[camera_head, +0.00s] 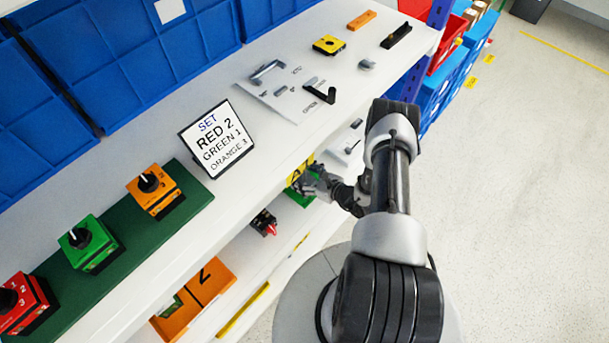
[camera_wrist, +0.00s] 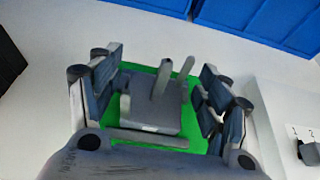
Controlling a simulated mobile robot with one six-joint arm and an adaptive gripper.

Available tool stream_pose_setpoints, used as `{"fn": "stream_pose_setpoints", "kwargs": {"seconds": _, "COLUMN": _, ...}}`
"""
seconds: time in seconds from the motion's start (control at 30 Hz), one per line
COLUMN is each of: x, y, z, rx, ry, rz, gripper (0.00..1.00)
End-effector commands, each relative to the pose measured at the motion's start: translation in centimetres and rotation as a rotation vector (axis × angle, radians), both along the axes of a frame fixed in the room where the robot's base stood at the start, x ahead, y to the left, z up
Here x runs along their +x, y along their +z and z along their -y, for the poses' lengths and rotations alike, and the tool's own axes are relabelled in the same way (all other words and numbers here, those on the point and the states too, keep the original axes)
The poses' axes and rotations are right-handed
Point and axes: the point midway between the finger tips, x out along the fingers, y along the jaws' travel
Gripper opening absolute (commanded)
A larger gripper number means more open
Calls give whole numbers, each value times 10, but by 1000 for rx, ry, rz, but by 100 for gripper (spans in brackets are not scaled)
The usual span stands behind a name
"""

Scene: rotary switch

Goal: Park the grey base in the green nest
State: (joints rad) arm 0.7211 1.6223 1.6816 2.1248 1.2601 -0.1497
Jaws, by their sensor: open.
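In the wrist view the grey base (camera_wrist: 150,115) lies over the green nest (camera_wrist: 192,128), with green showing around it on several sides. An upright grey part rises from the base. My gripper (camera_wrist: 160,98) is open, with one finger on each side of the base and gaps visible between. Whether the base sits fully down in the nest I cannot tell. In the head view my gripper (camera_head: 312,184) is low at the lower shelf, over a green edge of the nest (camera_head: 301,199); the base is hidden there by my gripper.
A sign (camera_head: 216,138) and red, green (camera_head: 88,240) and orange (camera_head: 155,190) switch boxes stand on the upper shelf (camera_head: 300,50). Its front edge is close to my arm. A black box with a red part (camera_head: 264,223) and an orange tray (camera_head: 205,285) are lower left.

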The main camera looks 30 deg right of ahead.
Motion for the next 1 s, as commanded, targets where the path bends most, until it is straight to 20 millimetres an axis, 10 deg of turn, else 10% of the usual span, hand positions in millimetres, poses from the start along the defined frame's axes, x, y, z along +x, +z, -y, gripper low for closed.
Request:
{"fn": "stream_pose_setpoints", "kwargs": {"seconds": 0.47, "x": -8, "y": 3, "z": 4, "rx": 0, "ry": -2, "rz": -1, "gripper": 76}}
{"fn": "stream_pose_setpoints", "kwargs": {"seconds": 1.0, "x": -95, "y": 42, "z": 35, "rx": -1, "ry": -3, "rz": -1, "gripper": 76}}
